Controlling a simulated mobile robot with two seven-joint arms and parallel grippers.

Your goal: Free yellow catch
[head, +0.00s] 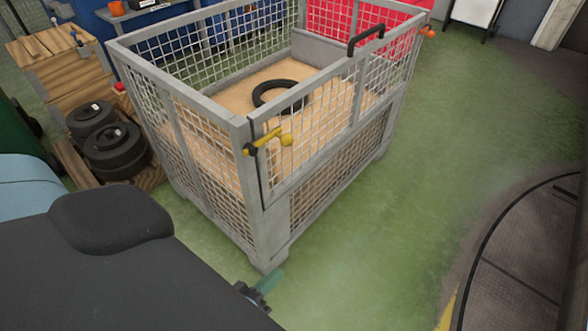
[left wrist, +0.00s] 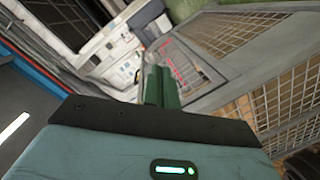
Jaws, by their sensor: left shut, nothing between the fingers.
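The yellow catch (head: 270,143) is at the top of the near corner of a grey mesh cage (head: 240,128), with a dark knob at its left end and a yellow knob at its right. A drop gate with a black handle (head: 366,38) forms the right-hand side. An orange catch (head: 428,31) is at the gate's far end. My left gripper (head: 268,281) shows only as a green tip near the cage's bottom corner, well below the yellow catch. In the left wrist view its green fingers (left wrist: 158,88) are together and empty, beside grey cage framing. The right gripper is out of view.
A black tyre (head: 280,93) lies inside the cage. Dark wheels (head: 112,145) and wooden boxes (head: 65,65) stand left of it. The green floor (head: 430,150) right of the cage is clear, up to a dark round plate (head: 535,255) at the right edge.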

